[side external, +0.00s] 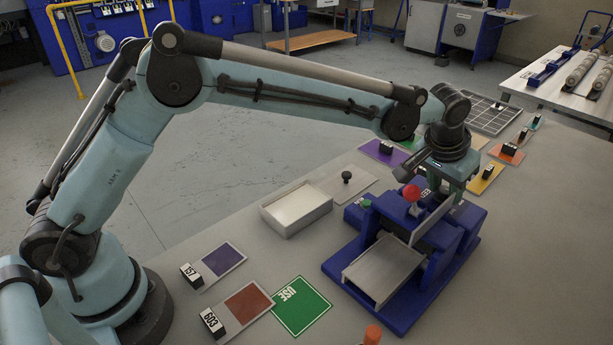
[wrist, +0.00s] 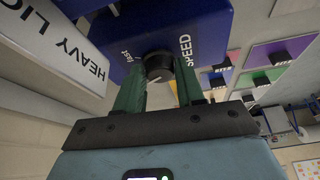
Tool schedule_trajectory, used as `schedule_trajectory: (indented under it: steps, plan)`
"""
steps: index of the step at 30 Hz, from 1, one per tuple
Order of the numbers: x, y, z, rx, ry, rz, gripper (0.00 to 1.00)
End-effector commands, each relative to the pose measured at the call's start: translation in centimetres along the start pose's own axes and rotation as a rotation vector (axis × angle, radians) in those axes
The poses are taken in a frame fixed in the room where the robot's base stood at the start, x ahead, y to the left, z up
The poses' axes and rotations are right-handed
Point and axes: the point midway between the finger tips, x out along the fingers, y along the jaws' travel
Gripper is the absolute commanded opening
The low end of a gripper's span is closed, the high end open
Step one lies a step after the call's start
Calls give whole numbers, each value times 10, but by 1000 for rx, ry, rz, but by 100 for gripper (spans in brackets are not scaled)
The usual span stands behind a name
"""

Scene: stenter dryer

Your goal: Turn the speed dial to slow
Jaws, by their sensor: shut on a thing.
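The speed dial (wrist: 158,66) is a small black knob on the blue housing (wrist: 190,18) of the dryer, beside the printed word SPEED. A smaller word, seemingly "fast", is printed to its left. A pale mark shows on the dial's face, but I cannot read its setting clearly. My gripper (wrist: 160,75) has its two green fingers on either side of the dial, shut on it. In the side view, the blue dryer (side external: 343,271) stands on the table, and my gripper (side external: 456,180) is at its far right end, where the dial is hidden.
A red ball-topped lever (side external: 411,193) and a green button (side external: 366,203) are close to my gripper on the dryer. A white panel (wrist: 55,55) reads "HEAVY LIG...". A shallow tray (side external: 297,209), coloured cards and number blocks lie around the table. The table's near left is partly clear.

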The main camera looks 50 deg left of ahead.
Motion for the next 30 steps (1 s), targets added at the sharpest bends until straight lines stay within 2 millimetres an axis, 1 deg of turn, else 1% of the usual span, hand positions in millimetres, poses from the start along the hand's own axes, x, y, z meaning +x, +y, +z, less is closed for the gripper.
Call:
schedule_trajectory:
  steps: [7,8,12,20,23,26,29,30]
  plan:
    - [0,0,-1,1,4,1,8]
    - [0,0,-1,1,4,1,39]
    - [0,0,-1,1,3,1,61]
    - [0,0,0,1,1,1,62]
    - [-3,0,0,1,1,1,62]
    - [-13,0,0,2,1,1,62]
    - [-29,0,0,2,1,1,62]
    - [-38,0,0,2,1,1,62]
